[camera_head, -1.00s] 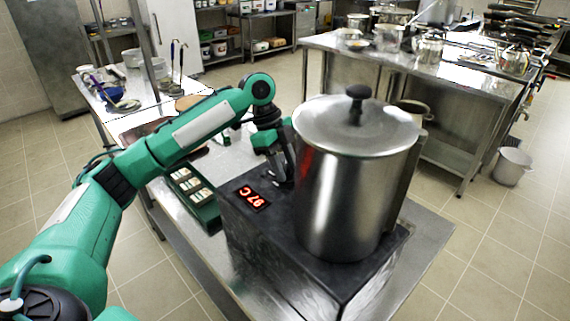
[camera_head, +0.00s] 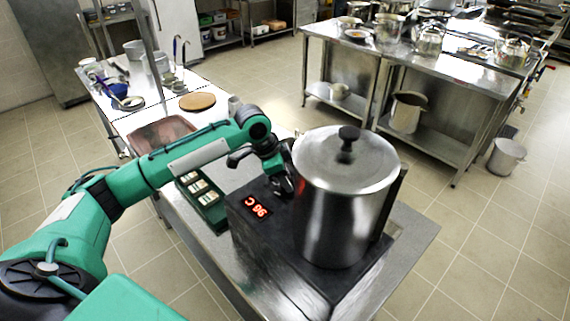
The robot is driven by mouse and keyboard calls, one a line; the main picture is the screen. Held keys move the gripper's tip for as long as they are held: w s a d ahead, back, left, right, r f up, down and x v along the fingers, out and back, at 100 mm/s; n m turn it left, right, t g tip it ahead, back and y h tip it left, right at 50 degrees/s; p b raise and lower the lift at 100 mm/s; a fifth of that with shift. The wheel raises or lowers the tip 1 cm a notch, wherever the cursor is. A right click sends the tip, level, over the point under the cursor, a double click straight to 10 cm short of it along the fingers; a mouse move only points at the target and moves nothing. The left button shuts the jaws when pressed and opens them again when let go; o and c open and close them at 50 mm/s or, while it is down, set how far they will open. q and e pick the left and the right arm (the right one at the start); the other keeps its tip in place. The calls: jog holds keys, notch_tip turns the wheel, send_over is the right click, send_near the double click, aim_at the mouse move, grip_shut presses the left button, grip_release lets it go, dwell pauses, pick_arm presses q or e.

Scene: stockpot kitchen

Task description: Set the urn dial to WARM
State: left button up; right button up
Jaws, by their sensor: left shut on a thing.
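The urn (camera_head: 340,215) is a large steel pot with a black-knobbed lid, upright on a black base (camera_head: 300,265). A red display (camera_head: 257,207) on the base's top reads about 96 C. My left gripper (camera_head: 284,188) reaches down close beside the pot's left side, just behind the display. It is shut on the urn dial, which the fingers and wrist hide. The dial's marks and its setting cannot be seen. My right gripper is not in view.
The base stands on a steel table (camera_head: 410,225). A green tray (camera_head: 212,212) with several small pale items lies left of the base. Behind are a round wooden board (camera_head: 197,101), a brownish tray (camera_head: 160,134) and a far steel table (camera_head: 425,65) with pots.

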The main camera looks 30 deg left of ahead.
pick_arm(q)
jog(key=n+p, duration=0.1)
jog(key=p, duration=0.1)
jog(key=n+y+p, duration=0.1)
jog(key=n, duration=0.1)
jog(key=shift+d+r+t+p, duration=0.1)
jog(key=shift+r+t+p, duration=0.1)
jog(key=shift+t+p, duration=0.2)
jog(key=shift+f+n+p, duration=0.1)
jog(key=shift+n+p, duration=0.25)
jog(key=shift+n, duration=0.05)
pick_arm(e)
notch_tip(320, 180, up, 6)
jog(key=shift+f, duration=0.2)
pick_arm(q)
jog(key=o, duration=1)
jog(key=shift+s+f, duration=0.1)
jog(key=shift+s+r, duration=0.1)
jog(key=shift+r, duration=0.3)
jog(key=shift+b+v, duration=1.75)
jog(key=shift+v, duration=4.8)
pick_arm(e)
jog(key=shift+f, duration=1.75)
